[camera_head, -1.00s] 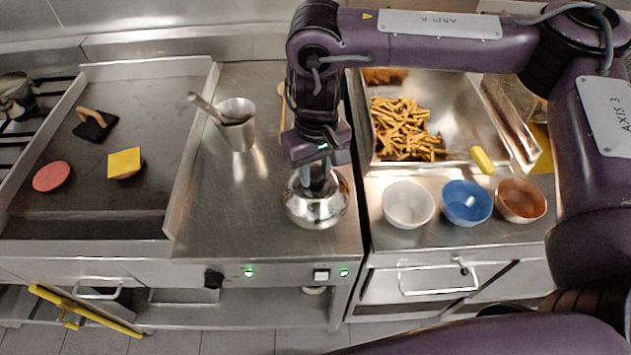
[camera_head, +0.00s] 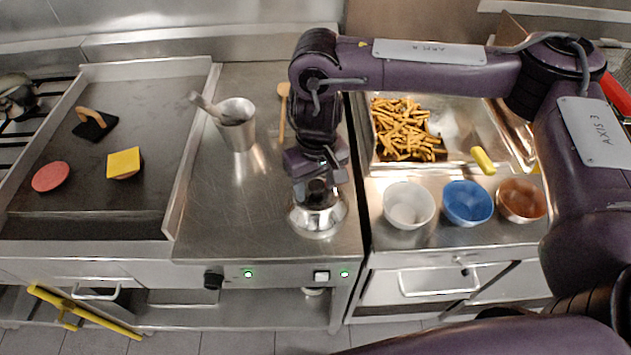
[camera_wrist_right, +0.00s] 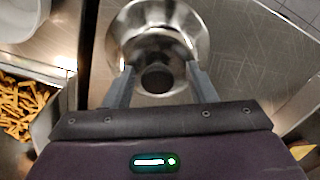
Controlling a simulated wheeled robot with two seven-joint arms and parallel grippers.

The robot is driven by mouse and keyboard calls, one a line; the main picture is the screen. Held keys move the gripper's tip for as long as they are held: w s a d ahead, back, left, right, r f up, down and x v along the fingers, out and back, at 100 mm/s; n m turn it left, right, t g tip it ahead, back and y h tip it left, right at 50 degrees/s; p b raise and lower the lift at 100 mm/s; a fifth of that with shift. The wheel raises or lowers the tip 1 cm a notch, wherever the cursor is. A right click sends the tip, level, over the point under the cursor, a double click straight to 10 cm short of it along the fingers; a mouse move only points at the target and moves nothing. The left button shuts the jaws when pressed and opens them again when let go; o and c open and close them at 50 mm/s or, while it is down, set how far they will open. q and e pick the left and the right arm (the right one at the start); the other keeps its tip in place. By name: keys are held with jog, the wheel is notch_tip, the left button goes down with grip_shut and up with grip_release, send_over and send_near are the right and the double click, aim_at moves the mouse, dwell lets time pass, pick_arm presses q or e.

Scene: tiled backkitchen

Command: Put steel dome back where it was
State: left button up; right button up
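The steel dome (camera_head: 318,222) sits upright on the steel counter, near its front right edge, left of the gap between the two counters. My right gripper (camera_head: 318,195) is directly above it, pointing down. In the right wrist view the dome (camera_wrist_right: 195,30) lies beneath the gripper (camera_wrist_right: 160,75). The fingers are spread on either side of the dome's dark round knob (camera_wrist_right: 156,78), with space visible between them and it. The gripper hides part of the dome's top in the head view. My left gripper is not in view.
A griddle (camera_head: 90,185) with a patty, a cheese-topped patty and a press is left. Right are fries (camera_head: 405,130) and white (camera_head: 408,205), blue (camera_head: 467,203) and brown (camera_head: 521,200) bowls. Counter left of the dome is clear.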

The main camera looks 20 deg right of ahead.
jog(key=shift+r, duration=0.35)
notch_tip(320, 180, up, 12)
jog(key=shift+d+f, duration=0.15)
jog(key=shift+f, duration=0.05)
dwell(0.5)
